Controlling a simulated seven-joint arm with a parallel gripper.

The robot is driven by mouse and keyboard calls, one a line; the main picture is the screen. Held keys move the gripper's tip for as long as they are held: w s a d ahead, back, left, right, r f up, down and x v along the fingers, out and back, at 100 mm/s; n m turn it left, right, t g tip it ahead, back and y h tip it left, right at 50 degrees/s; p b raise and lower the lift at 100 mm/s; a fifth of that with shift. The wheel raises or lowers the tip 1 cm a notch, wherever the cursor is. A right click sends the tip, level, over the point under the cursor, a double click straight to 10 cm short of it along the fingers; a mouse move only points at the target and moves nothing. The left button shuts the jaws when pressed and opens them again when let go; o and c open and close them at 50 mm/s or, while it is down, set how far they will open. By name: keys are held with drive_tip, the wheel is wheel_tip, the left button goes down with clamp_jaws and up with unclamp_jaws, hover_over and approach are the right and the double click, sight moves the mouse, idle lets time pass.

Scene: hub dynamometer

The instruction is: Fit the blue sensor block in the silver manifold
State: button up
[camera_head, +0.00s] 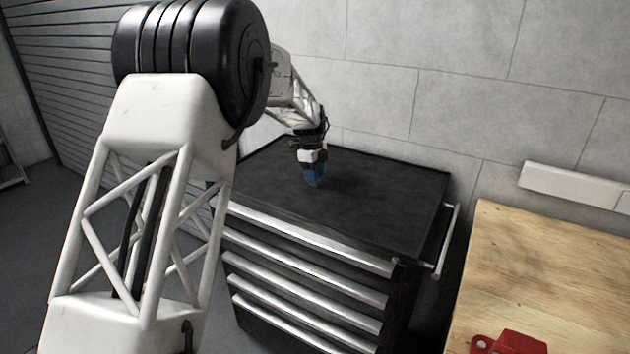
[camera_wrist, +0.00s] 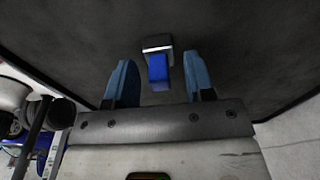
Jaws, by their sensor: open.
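My gripper (camera_head: 313,178) is over the black top of the tool cabinet, pointing down. In the wrist view its two blue fingers (camera_wrist: 158,60) are open and apart. The blue sensor block (camera_wrist: 158,72) shows between the fingers in that view, with a gap on each side. A small silver piece (camera_wrist: 157,42), which looks like the silver manifold, shows directly beyond the block and meets it in the picture. I cannot tell whether the block is seated in it or only against it. In the head view my gripper hides both.
The black cabinet top (camera_head: 380,205) is otherwise clear, with a raised rim and a side handle (camera_head: 446,240). A grey block wall (camera_head: 450,80) stands close behind. A wooden table (camera_head: 560,265) with a red object (camera_head: 510,343) is at the right.

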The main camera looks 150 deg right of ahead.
clamp_jaws()
drive_tip(key=shift+r, duration=0.15)
drive_tip(key=shift+r, duration=1.4)
drive_tip(key=shift+w+r, duration=0.2)
drive_tip(key=shift+r, duration=0.05)
drive_tip(key=w+a, duration=0.1)
drive_tip(key=w, duration=0.4)
drive_tip(key=w+a+r, duration=0.1)
drive_tip(key=w+a, duration=0.1)
drive_tip(key=w, duration=0.3)
drive_tip(key=w+a, duration=0.2)
drive_tip(key=w, duration=0.2)
drive_tip(key=shift+w+r, duration=0.2)
drive_tip(key=shift+w, duration=0.2)
